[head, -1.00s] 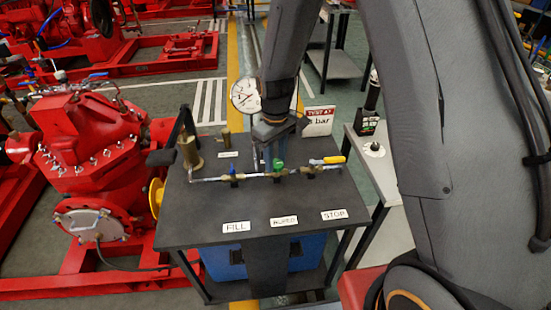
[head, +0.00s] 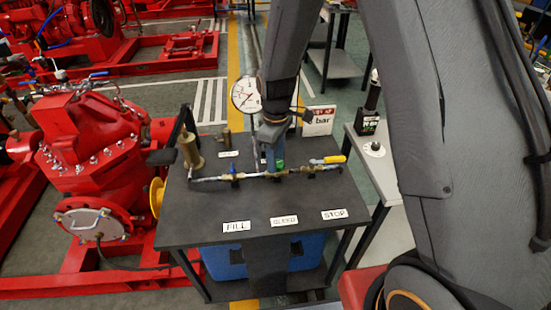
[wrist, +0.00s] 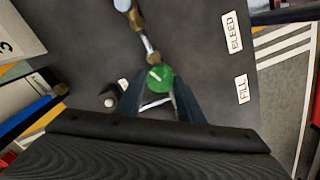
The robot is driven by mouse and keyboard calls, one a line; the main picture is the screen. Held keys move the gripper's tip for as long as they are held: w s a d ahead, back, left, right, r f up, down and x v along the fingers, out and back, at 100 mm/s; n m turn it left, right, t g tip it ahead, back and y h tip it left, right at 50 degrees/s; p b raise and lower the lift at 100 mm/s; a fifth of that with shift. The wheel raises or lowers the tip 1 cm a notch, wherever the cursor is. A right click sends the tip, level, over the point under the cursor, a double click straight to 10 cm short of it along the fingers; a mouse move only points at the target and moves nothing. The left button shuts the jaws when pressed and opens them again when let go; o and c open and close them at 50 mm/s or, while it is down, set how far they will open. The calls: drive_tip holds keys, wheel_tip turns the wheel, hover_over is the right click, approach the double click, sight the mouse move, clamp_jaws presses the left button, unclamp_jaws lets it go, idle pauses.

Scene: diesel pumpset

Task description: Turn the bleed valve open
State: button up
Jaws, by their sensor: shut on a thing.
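The bleed valve's green handle (head: 279,165) sits on the middle valve of the pipe line, behind the BLEED label (head: 284,221). In the wrist view the green handle (wrist: 159,76) is round from above, with a pale mark on it. My gripper (head: 271,160) points down at it from above. In the wrist view my gripper (wrist: 160,88) has one finger on each side of the handle and is shut on it. The fingers hide part of the handle and the pipe in the head view.
The dark table (head: 200,225) carries a blue-handled valve (head: 234,170) to the left and a yellow-handled valve (head: 330,160) to the right. A brass cylinder (head: 190,150) stands at the left. A gauge (head: 245,95) and a bar sign (head: 318,121) stand behind.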

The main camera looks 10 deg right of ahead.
drive_tip(key=shift+w+r, duration=0.1)
drive_tip(key=o, duration=1.1)
drive_tip(key=shift+c, duration=0.2)
drive_tip(key=shift+r+b, duration=0.9)
drive_tip(key=shift+r, duration=2.95)
drive_tip(key=s+d+r+m, duration=0.1)
drive_tip(key=s+d+m, duration=0.4)
drive_tip(key=s, duration=0.3)
drive_tip(key=s+d+r+m+t, duration=0.1)
drive_tip(key=s+d+r+m, duration=0.1)
drive_tip(key=s+d+m, duration=0.4)
drive_tip(key=s, duration=0.2)
drive_tip(key=shift+s+r, duration=0.25)
drive_tip(key=shift+s, duration=0.05)
